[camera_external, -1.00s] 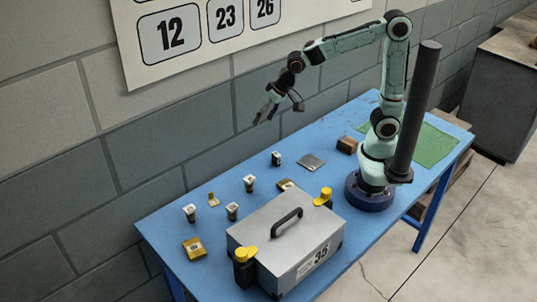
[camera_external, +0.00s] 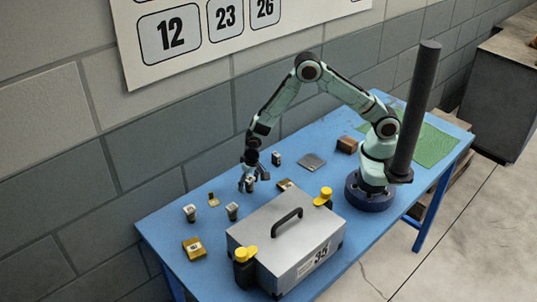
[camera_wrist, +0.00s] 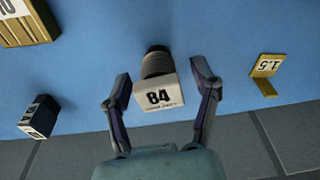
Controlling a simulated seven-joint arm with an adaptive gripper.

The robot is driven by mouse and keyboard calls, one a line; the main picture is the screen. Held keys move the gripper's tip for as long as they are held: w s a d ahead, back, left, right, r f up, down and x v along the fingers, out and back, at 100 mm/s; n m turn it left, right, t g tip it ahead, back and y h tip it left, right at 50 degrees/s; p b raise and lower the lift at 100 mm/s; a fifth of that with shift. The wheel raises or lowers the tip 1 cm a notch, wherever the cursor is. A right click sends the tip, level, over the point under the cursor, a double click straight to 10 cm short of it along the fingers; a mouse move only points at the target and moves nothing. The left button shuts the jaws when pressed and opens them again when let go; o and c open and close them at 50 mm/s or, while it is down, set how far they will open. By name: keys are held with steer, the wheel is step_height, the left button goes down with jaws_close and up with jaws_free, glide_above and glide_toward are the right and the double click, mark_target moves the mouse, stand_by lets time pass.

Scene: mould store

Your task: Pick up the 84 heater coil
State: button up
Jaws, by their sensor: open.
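The 84 heater coil (camera_wrist: 158,97) has a white block end marked "84" and a dark ribbed cylinder behind it. It stands between the two fingers of my gripper (camera_wrist: 161,90) in the wrist view, with a visible gap on both sides. My gripper is open. In the external view my gripper (camera_external: 247,184) is low over the table around the coil (camera_external: 251,183), which is partly hidden by the fingers. I cannot tell the exact height of the fingertips there.
A small brass piece marked 1.5 (camera_wrist: 266,76) lies to the right in the wrist view; a dark block (camera_wrist: 40,115) is at left. Similar coils (camera_external: 190,212) (camera_external: 232,211) stand nearby. A large grey case marked 35 (camera_external: 290,245) fills the table's front.

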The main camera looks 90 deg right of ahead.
steer(key=shift+f, duration=0.25)
jaws_close()
steer(key=shift+r, duration=0.1)
